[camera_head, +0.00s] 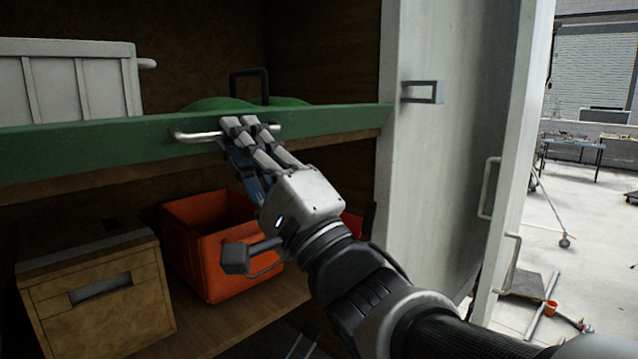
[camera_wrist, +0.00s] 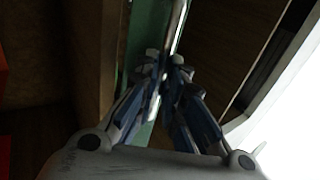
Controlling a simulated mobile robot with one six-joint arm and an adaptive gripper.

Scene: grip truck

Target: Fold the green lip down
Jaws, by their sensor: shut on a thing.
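The green lip (camera_head: 90,145) runs along the front edge of the upper shelf and stands upright in the head view. A pale metal bar handle (camera_head: 195,136) is fixed to its front face. My gripper (camera_head: 248,125) is at the right part of this handle with its fingers closed around it. In the wrist view my gripper (camera_wrist: 168,68) is shut on the handle (camera_wrist: 181,30), with the green lip (camera_wrist: 139,38) beside and behind it. The part of the handle between the fingertips is hidden.
An orange bin (camera_head: 215,250) and a brown box (camera_head: 95,295) stand on the lower shelf. A grey crate (camera_head: 70,85) and a green object with a dark handle (camera_head: 250,88) sit behind the lip. An open white door (camera_head: 450,150) stands to the right.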

